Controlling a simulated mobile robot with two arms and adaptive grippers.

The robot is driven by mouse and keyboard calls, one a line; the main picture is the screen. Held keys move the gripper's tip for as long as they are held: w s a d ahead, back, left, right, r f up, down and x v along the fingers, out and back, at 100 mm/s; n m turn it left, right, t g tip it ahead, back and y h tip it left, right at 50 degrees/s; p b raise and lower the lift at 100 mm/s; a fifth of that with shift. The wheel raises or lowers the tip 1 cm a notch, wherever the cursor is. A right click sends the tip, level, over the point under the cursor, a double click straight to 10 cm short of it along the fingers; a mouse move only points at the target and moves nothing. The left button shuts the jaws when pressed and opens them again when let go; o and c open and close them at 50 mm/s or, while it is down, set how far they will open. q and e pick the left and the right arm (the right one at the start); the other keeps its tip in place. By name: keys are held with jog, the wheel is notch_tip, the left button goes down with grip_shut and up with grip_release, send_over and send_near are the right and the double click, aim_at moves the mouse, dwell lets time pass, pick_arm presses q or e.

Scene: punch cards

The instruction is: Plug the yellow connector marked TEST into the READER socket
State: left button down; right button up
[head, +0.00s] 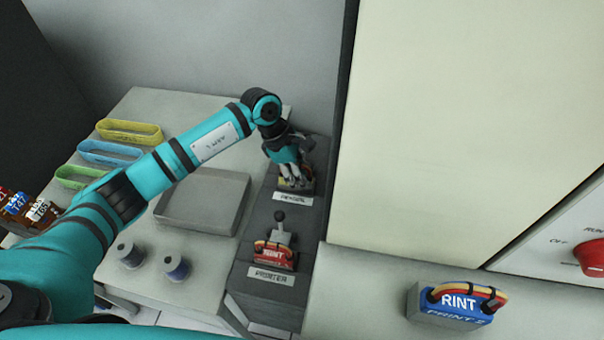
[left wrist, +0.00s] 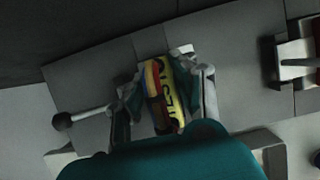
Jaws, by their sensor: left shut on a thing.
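My left gripper (head: 294,182) points down at the far socket, whose label (head: 292,198) seems to read READER. It is shut on a yellow connector with dark lettering, which shows between the fingers in the left wrist view (left wrist: 174,92). Red and dark parts show along the connector's left side there. In the head view the fingers hide most of the connector and the socket, so I cannot tell whether it is seated. A lever with a dark knob (left wrist: 63,121) stands beside the socket in the left wrist view. My right gripper is not in view.
A red connector (head: 274,257) sits in the PRINTER socket, with an upright lever (head: 280,217) behind it. A blue PRINT 2 connector (head: 452,318) lies on the right counter. A tall pale cabinet (head: 450,130) stands right.

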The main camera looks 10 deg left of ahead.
pick_arm(q)
jog(key=shift+f+b, duration=0.3)
jog(key=c, duration=1)
grip_release()
jog(key=shift+r, duration=0.1)
jog(key=v, duration=1.2)
jog(key=shift+s, duration=0.1)
